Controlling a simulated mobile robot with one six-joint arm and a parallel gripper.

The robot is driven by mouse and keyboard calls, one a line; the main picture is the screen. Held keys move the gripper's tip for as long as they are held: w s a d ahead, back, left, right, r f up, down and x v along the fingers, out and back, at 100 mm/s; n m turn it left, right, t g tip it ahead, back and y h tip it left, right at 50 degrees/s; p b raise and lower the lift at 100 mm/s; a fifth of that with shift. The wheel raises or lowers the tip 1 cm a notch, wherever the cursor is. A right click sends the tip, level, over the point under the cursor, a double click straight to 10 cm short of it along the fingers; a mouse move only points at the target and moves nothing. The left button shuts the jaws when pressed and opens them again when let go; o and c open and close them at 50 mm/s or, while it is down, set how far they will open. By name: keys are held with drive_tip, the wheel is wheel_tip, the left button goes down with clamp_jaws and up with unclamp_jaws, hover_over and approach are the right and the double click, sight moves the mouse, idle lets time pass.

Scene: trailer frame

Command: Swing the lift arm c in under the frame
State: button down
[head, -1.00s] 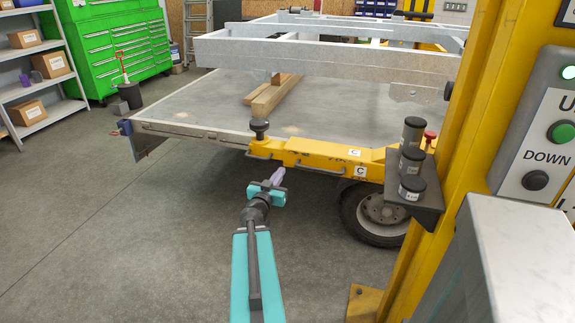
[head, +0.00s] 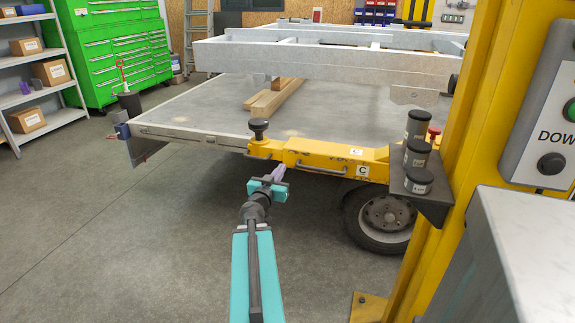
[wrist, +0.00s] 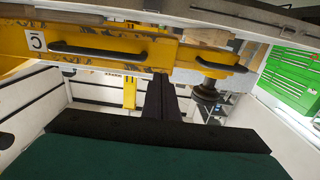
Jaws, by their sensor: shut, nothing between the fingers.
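Lift arm c (head: 330,158) is the yellow arm with C labels. It reaches left from the yellow post along the near side of the trailer and ends in a black round pad (head: 259,126). The grey trailer frame (head: 320,57) stands behind and higher. My gripper (head: 281,172), teal with slim fingers, is shut and empty, just in front of the arm's near side, left of its middle. In the wrist view the shut fingers (wrist: 160,98) point at the arm (wrist: 140,52) between its two black handles. I cannot tell whether they touch it.
The yellow lift post (head: 462,150) stands close on the right, with a shelf of black cylinders (head: 417,152) and a control box (head: 545,130). A wheel (head: 382,215) sits below the arm. Wooden beams (head: 275,97) lie on the grey deck. The floor at left is clear.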

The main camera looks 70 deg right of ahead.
sight(290, 155)
drive_tip(key=shift+w+d+b, duration=0.15)
drive_tip(key=shift+d+b, duration=1.3)
drive_tip(key=shift+d, duration=2.6)
drive_tip(key=shift+w+d, duration=0.1)
drive_tip(key=shift+d, duration=0.1)
